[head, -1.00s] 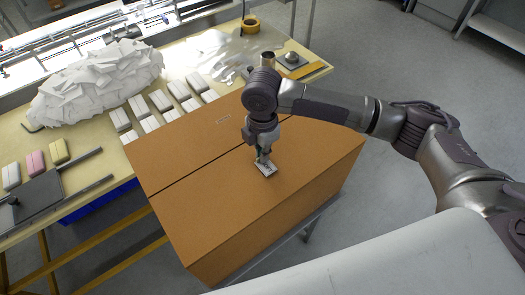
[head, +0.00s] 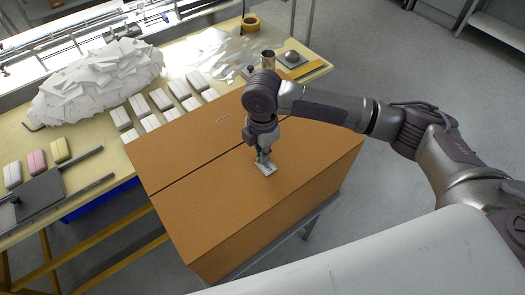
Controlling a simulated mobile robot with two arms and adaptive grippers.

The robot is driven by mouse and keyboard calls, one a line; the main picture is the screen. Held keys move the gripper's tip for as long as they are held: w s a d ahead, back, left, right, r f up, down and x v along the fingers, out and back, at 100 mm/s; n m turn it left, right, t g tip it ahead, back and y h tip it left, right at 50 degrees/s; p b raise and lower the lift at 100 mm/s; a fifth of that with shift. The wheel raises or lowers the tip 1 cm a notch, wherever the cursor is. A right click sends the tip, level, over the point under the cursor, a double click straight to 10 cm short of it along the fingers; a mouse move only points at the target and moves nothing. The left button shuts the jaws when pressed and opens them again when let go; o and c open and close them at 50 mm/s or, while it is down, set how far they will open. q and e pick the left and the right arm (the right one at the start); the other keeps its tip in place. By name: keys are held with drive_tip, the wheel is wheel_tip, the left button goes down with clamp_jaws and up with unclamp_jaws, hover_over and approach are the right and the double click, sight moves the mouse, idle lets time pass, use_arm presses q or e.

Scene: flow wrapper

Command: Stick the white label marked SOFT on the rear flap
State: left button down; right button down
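A large brown cardboard box (head: 215,215) stands closed, with a dark seam between its far flap (head: 190,145) and its near flap. A small white label (head: 269,170) with dark marks too small to read shows on the near side of the seam. My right gripper (head: 264,162) points down right over the label, its fingertips at or against it. I cannot tell whether the fingers are closed on the label or only pressing it, or whether it lies fully flat. My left gripper is out of view.
A grey-white surface (head: 400,262) fills the lower right. Floor is clear at upper right.

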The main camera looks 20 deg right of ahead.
drive_tip(key=c, duration=1.8)
unclamp_jaws()
drive_tip(key=shift+f, duration=0.1)
drive_tip(key=o, duration=0.4)
drive_tip(key=shift+o, duration=0.2)
drive_tip(key=o, duration=0.4)
drive_tip(key=shift+o, duration=0.2)
wheel_tip(320, 180, up, 6)
drive_tip(key=p, duration=0.6)
drive_tip(key=shift+f, duration=0.25)
wheel_tip(320, 180, up, 3)
drive_tip(key=shift+f+p, duration=0.2)
drive_tip(key=shift+p, duration=0.5)
